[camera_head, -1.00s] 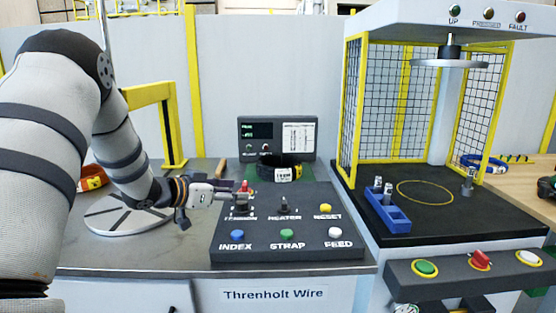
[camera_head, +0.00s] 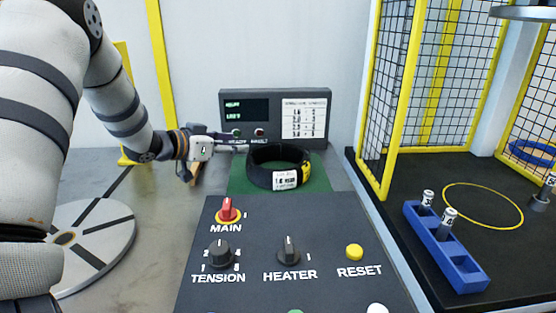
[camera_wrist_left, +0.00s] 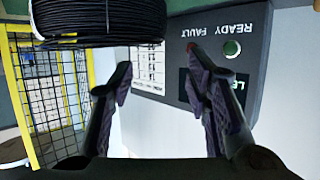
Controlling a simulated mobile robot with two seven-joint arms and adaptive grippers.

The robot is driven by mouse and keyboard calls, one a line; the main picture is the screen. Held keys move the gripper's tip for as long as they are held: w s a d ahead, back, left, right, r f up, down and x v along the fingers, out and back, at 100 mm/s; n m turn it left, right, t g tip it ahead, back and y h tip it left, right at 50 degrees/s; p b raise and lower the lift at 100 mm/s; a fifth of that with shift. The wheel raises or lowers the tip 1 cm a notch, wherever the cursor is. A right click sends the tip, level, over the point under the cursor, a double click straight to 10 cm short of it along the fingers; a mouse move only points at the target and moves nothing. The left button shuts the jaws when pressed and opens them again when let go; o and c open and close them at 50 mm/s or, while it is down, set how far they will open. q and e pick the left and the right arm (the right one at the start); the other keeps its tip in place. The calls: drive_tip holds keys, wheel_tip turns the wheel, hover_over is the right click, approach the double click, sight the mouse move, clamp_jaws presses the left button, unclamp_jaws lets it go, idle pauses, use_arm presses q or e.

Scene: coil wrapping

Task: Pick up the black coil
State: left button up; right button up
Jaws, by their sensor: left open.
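The black coil (camera_head: 260,174) lies flat on a green mat (camera_head: 237,182) behind the control panel, with a white label and a yellow patch on its front right side. My left gripper (camera_head: 240,143) is just left of the coil, near its upper left rim, pointing right. In the left wrist view my open left gripper (camera_wrist_left: 160,70) has its two fingers apart with nothing between them. The black coil (camera_wrist_left: 95,22) shows there at the top left, outside the fingers. The far side of the coil's base is hidden. My right gripper is not in view.
The control panel (camera_head: 253,251) with knobs and buttons stands in front of the coil. A display box (camera_head: 275,105) is close behind it. A round grey turntable (camera_head: 103,221) is at left. A yellow-framed cage (camera_head: 380,120) and a blue holder (camera_head: 462,270) are at right.

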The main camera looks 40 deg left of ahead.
sight(260, 148)
use_arm(q)
drive_tip(key=b+x, duration=0.1)
drive_tip(key=x, duration=0.2)
drive_tip(key=f+x, duration=0.1)
drive_tip(key=x, duration=0.2)
drive_tip(key=b+x, duration=0.1)
drive_tip(key=x, duration=0.3)
drive_tip(key=shift+s+d+f+b, duration=0.1)
drive_tip(key=shift+s+f+b, duration=0.1)
drive_tip(key=shift+f+b, duration=0.1)
drive_tip(key=shift+w+r, duration=0.1)
drive_tip(key=shift+r, duration=0.15)
clamp_jaws()
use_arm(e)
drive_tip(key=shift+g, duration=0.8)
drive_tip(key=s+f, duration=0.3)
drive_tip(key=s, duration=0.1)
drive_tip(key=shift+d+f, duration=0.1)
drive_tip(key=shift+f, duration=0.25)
use_arm(q)
drive_tip(key=shift+r, duration=0.2)
